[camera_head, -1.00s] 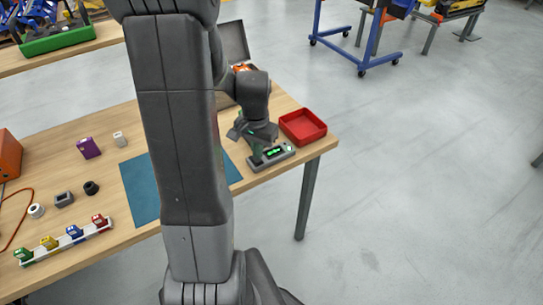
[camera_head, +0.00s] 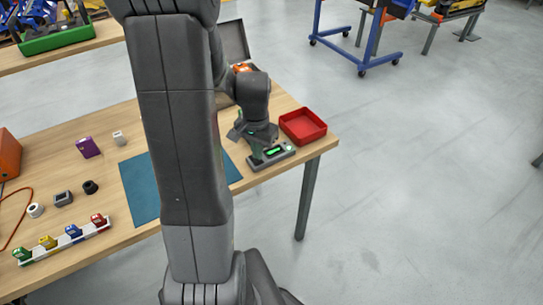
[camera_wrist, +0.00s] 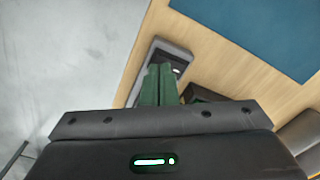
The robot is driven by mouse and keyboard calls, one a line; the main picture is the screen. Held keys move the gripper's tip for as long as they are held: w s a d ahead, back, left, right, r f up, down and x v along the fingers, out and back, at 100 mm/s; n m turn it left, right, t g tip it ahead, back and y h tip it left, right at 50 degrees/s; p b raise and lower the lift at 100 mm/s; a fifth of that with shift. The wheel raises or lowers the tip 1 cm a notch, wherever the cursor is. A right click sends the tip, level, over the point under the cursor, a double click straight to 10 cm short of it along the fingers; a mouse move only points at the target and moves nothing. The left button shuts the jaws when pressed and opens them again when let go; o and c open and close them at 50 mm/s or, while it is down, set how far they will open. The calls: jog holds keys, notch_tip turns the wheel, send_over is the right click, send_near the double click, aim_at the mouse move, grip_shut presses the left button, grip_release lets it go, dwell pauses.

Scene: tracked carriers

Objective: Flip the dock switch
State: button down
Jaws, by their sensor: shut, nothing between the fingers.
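The dock (camera_head: 284,158) is a small grey box at the table's right front edge, with a lit green strip on top. In the wrist view the dock (camera_wrist: 156,47) shows a dark recess with a small pale bar, partly hidden by my fingers. My gripper (camera_head: 257,158) is at the dock's left end in the head view. In the wrist view my gripper (camera_wrist: 160,67) has its green fingers shut together with nothing between them, their tips over the dark recess. I cannot tell whether they touch the switch, which I cannot make out clearly.
A red tray (camera_head: 303,126) stands just behind the dock. A blue mat (camera_head: 140,190) lies to the left, partly behind my arm. A white rail (camera_head: 66,243) with several coloured blocks lies at the front left. An open case (camera_head: 236,40) stands at the back.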

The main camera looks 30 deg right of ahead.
jog(key=shift+f+b, duration=0.45)
jog(key=shift+f, duration=0.2)
jog(key=shift+r, duration=0.2)
notch_tip(320, 180, up, 7)
jog(key=p, duration=0.5)
jog(key=shift+f+p, duration=0.1)
jog(key=shift+p, duration=0.2)
jog(key=shift+f, duration=0.2)
notch_tip(320, 180, down, 7)
jog(key=b, duration=0.5)
jog(key=shift+b, duration=0.35)
jog(key=shift+r, duration=0.35)
